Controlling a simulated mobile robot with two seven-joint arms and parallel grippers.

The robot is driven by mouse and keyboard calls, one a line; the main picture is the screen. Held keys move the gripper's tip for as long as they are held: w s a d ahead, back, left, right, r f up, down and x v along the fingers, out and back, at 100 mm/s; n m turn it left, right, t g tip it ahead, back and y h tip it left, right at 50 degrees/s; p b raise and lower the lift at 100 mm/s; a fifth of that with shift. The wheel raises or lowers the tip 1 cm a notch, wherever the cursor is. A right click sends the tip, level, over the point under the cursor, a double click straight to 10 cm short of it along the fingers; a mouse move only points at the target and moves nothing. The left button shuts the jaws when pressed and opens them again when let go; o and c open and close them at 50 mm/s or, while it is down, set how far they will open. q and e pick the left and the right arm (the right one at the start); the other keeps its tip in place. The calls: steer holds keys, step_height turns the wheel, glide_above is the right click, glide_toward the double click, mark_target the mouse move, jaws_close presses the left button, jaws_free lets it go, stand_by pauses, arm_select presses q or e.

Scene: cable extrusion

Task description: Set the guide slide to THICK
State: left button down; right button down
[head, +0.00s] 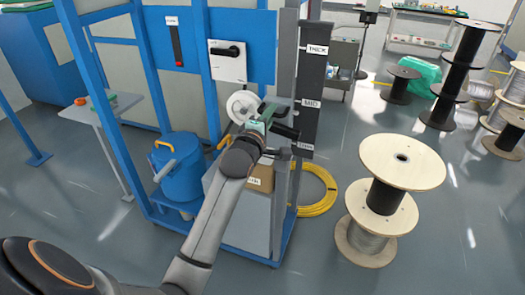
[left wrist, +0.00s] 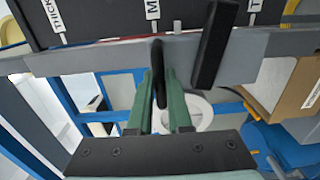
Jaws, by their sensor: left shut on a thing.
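The guide slide's dark upright board (head: 313,78) stands on the right post of the blue frame, with THICK at the top, MID in the middle and THIN at the bottom. In the left wrist view the board (left wrist: 103,22) lies across the top, with THICK at the left. My left gripper (head: 271,112) is beside the board, around the MID to THIN height. Its green fingers (left wrist: 166,78) are shut on a slim black handle (left wrist: 158,62), near the MID label. A thicker black bar (left wrist: 214,45) sticks out between MID and the right label. My right gripper is not in view.
A grey rail (left wrist: 105,56) runs along the board. The blue frame (head: 206,55) holds a white switch panel (head: 229,65). A blue drum (head: 179,165) stands at left. A yellow cable coil (head: 320,192) and a wooden spool (head: 388,205) are on the floor at right.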

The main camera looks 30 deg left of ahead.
arm_select(q)
steer(key=shift+r+p, duration=1)
steer(key=shift+r, duration=0.55)
steer(key=shift+r+p, duration=0.85)
steer(key=shift+r, duration=0.4)
step_height(320, 180, up, 13)
steer(key=c, duration=1.3)
jaws_free()
steer(key=shift+r, duration=0.1)
steer(key=o, duration=0.6)
steer(key=shift+f, duration=0.25)
steer(key=shift+s, duration=0.1)
steer(key=shift+v, duration=3.95)
